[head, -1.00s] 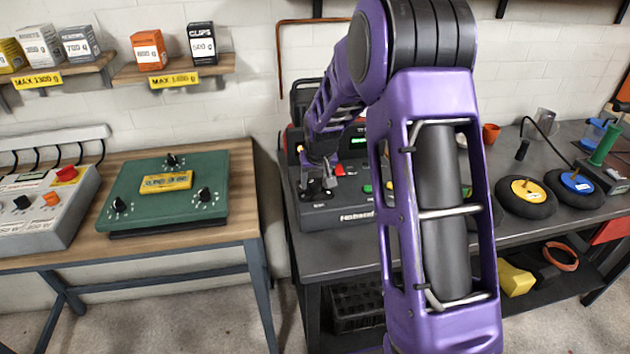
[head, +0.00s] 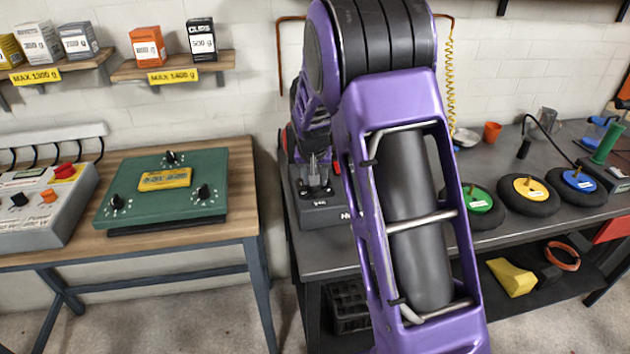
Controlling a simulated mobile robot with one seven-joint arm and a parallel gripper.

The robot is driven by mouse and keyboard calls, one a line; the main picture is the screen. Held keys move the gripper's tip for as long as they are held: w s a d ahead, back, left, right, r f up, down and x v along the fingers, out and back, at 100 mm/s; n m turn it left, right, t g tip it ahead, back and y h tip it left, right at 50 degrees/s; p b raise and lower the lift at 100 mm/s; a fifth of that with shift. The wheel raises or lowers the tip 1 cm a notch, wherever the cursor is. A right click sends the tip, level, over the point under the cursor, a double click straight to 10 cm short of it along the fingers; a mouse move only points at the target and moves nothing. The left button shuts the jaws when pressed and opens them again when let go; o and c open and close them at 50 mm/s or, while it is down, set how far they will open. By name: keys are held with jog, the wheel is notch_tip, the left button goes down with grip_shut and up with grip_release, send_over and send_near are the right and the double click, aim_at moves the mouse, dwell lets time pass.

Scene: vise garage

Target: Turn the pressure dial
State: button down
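A black machine (head: 324,216) stands on the left end of the grey bench, mostly hidden behind my arm. My gripper (head: 316,190) points down at the left part of its top, close to the surface. I cannot make out a pressure dial there; the gripper and arm cover most of that face. The fingers are small and partly blurred into the dark machine, so I cannot tell whether they are open or hold anything. A green panel (head: 215,165) with several black knobs (head: 203,192) and a yellow label lies on the wooden table.
A grey control box (head: 40,225) stands left of the green panel. Small wheels with green (head: 478,200), yellow (head: 528,189) and blue hubs lie on the bench right of my arm. A shelf (head: 170,70) with boxes hangs above. A gap separates table and bench.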

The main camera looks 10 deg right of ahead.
jog(key=m, duration=0.2)
jog(key=m+h, duration=0.1)
jog(key=shift+a+m, duration=0.2)
jog(key=shift+m, duration=0.2)
jog(key=m+g+h, duration=0.1)
jog(key=m, duration=0.1)
jog(key=shift+m, duration=0.3)
jog(key=m+g+h+p, duration=0.1)
jog(key=m, duration=0.2)
jog(key=shift+w+m, duration=0.15)
jog(key=shift+m, duration=0.25)
jog(key=m+g+p, duration=0.1)
jog(key=m, duration=0.2)
jog(key=shift+w+m+g+p, duration=0.1)
jog(key=shift+m+g+p, duration=0.2)
jog(key=shift+g+p, duration=0.1)
jog(key=m+g+p, duration=0.1)
jog(key=m, duration=0.2)
jog(key=m+g, duration=0.1)
jog(key=m, duration=0.2)
jog(key=shift+w+p, duration=0.15)
jog(key=shift+p, duration=0.2)
jog(key=m+g+y, duration=0.1)
jog(key=m, duration=0.2)
jog(key=m+g+p, duration=0.1)
jog(key=m, duration=0.2)
jog(key=shift+w+d+m+y, duration=0.1)
jog(key=shift+m+y, duration=0.3)
jog(key=shift+f, duration=0.1)
